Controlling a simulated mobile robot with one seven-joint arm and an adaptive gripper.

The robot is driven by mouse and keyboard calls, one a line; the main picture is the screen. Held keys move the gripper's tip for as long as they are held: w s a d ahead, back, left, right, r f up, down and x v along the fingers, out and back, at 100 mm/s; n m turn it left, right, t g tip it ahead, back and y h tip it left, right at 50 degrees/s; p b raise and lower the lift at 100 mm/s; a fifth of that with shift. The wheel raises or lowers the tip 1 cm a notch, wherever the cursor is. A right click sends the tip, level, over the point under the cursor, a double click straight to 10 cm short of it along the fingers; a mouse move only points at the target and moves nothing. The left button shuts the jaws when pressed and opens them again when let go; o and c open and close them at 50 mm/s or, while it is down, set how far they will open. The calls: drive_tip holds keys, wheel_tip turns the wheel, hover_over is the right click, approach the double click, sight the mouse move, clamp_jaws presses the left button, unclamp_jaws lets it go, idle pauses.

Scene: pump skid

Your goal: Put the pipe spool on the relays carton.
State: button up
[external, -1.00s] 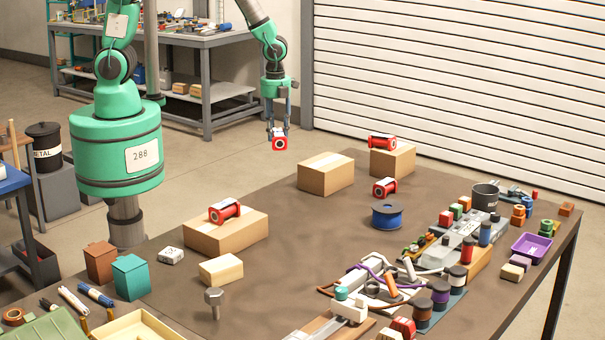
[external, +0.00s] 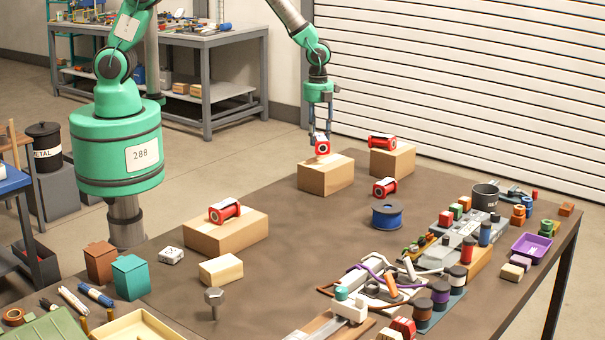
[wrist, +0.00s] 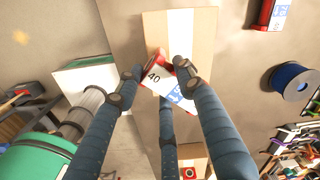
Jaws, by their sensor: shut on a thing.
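My gripper (external: 321,139) is shut on a red pipe spool (external: 322,148) with a white face. It holds the spool over the middle cardboard carton (external: 325,178), near its back edge in the picture; I cannot tell whether the spool touches it. I cannot read which carton says relays.
A loose red spool (external: 384,188) and a blue wire spool (external: 387,217) lie right of the middle carton. The right side is crowded with parts. The table's centre is clear.

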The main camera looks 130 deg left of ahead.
sight(324, 134)
drive_tip(key=shift+w+a+f, duration=0.1)
drive_tip(key=shift+w+a, duration=0.5)
drive_tip(key=shift+w, duration=0.2)
drive_tip(key=shift+f, duration=1.7)
drive_tip(key=shift+f, duration=0.15)
drive_tip(key=o, duration=1.4)
wheel_tip(324, 134, up, 12)
drive_tip(key=shift+r, duration=0.15)
